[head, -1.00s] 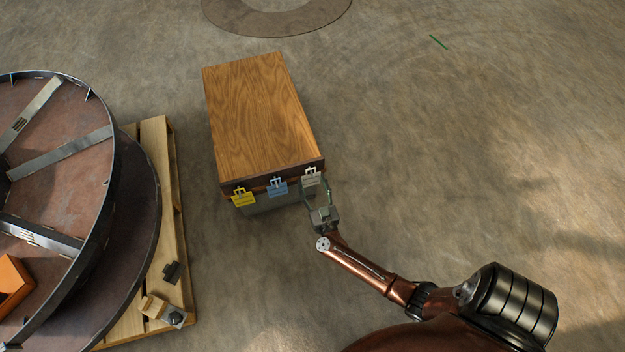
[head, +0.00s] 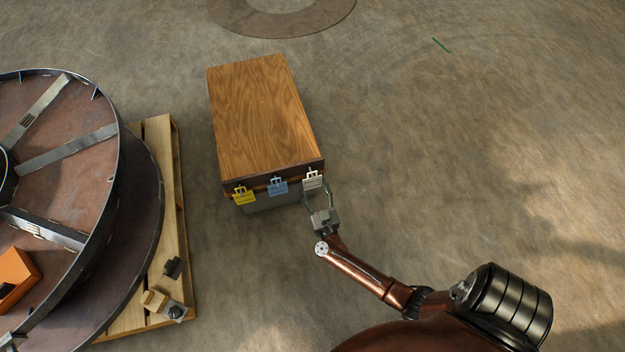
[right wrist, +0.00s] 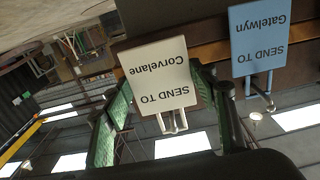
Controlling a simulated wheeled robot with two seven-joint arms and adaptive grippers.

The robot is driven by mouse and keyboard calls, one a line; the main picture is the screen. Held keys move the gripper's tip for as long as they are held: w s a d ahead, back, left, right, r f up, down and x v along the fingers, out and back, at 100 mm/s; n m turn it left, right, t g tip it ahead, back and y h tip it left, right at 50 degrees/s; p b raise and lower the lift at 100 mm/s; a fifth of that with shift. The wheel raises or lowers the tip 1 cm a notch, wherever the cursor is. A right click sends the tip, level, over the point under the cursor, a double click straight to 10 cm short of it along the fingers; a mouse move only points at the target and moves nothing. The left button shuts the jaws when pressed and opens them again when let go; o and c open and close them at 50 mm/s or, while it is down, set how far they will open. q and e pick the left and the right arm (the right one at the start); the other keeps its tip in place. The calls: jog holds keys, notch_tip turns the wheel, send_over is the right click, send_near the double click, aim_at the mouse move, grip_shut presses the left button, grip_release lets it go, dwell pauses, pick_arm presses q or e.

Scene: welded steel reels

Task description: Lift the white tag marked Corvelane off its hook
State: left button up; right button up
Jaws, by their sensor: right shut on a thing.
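The white tag (head: 313,181) is at the right end of a row of three tags on the front edge of a wood-topped box. In the right wrist view the white tag (right wrist: 158,75) appears upside down and reads "SEND TO Corvelane". Its wire hanger shows below it in that view. My right gripper (head: 317,192) is at the box's front right corner, shut on the white tag, with a green-padded finger at each side of it. Whether the hanger still touches its hook I cannot tell. My left gripper is not in view.
The blue tag (head: 278,187), marked Gatelwyn, hangs close beside the white one. A yellow tag (head: 243,195) hangs further left. The box (head: 265,115) stands on open floor. A large steel reel (head: 70,170) on a wooden pallet (head: 172,210) stands at left. Floor to the right is clear.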

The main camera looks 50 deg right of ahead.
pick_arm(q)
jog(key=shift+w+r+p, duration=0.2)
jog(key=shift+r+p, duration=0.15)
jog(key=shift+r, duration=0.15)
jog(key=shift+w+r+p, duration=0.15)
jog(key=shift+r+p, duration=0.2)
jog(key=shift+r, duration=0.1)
pick_arm(e)
jog(key=shift+r+v, duration=0.1)
jog(key=shift+v, duration=0.7)
jog(key=shift+r+v, duration=0.15)
jog(key=shift+v, duration=0.6)
jog(key=shift+s, duration=0.1)
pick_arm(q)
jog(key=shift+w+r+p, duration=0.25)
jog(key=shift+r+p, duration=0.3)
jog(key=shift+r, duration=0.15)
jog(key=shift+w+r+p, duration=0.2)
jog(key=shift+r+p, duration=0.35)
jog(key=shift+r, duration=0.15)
pick_arm(e)
jog(key=v, duration=0.6)
jog(key=shift+s+a, duration=0.2)
jog(key=shift+s, duration=0.15)
